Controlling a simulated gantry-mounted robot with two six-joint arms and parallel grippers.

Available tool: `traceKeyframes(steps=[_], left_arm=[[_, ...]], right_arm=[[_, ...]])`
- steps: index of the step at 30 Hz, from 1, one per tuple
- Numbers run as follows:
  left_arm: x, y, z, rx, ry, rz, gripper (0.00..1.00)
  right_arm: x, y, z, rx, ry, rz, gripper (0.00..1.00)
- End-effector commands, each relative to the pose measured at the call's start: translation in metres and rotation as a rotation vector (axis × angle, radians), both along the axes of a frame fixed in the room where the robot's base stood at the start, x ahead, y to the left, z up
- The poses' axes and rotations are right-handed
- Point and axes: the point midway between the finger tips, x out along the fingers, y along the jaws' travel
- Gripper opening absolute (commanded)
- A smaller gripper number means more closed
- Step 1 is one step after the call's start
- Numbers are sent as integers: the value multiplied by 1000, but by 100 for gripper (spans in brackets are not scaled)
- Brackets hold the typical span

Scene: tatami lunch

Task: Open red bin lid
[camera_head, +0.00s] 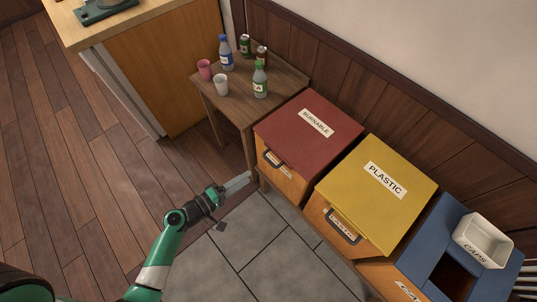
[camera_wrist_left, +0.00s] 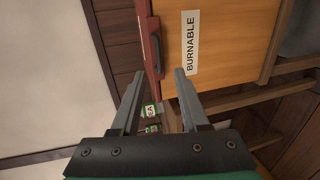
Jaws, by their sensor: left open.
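The red bin's lid (camera_head: 308,124), labelled BURNABLE, lies flat and closed on its orange wooden box. A dark handle (camera_head: 273,158) is at its front edge. In the left wrist view the red lid edge (camera_wrist_left: 149,20) and the handle (camera_wrist_left: 156,55) appear just beyond my fingertips, roughly in line with the gap between them. My left gripper (camera_head: 246,178) is open and empty, low in front of the red bin, a little short of the handle. Its two fingers also show in the left wrist view (camera_wrist_left: 160,74). I cannot tell whether a fingertip touches the handle. My right gripper is not in view.
A yellow PLASTIC bin (camera_head: 376,194) and a blue bin (camera_head: 448,248) with a white CAPS tray (camera_head: 484,239) stand to the right. A small wooden table (camera_head: 284,82) with bottles and cups stands behind left. The grey tiled floor (camera_head: 270,235) in front is clear.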

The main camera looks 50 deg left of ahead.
Motion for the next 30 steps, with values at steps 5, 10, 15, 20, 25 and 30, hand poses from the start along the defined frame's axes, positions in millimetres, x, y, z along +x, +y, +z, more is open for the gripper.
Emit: traceKeyframes(steps=[5,10,15,20,25,30], left_arm=[[-4,8,1,-2,5,27,45],[12,7,-4,2,4,21,45],[48,5,-12,2,2,19,45],[82,4,-19,2,2,20,45],[104,4,-24,1,3,23,45],[110,3,-24,1,4,23,45]], right_arm=[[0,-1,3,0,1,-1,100],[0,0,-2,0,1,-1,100],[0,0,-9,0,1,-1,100],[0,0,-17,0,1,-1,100],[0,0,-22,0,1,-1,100],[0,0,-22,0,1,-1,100]])
